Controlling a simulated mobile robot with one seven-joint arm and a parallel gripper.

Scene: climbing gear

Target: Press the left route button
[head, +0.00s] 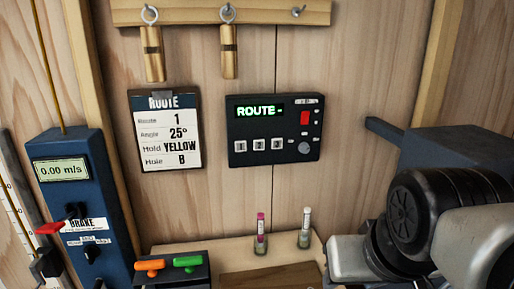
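The black route panel (234,122) is fixed to the wooden wall in the middle of the head view. Its display (260,111) reads "ROUTE-" in green. Three pale square buttons sit in a row low on the panel. The left route button (241,146) seems to be marked 1, and its small print is hard to read. Nothing covers or touches it. My arm shows at the lower right, apart from the panel. My gripper is not visible.
A route card (165,131) reading Route 1, 25°, Yellow, B hangs left of the panel. Two brass cylinders (152,55) (229,52) hang above. Below stand two small vials (260,235) (304,229) and orange and green handles (150,265) (187,262). A blue brake unit (108,210) is at left.

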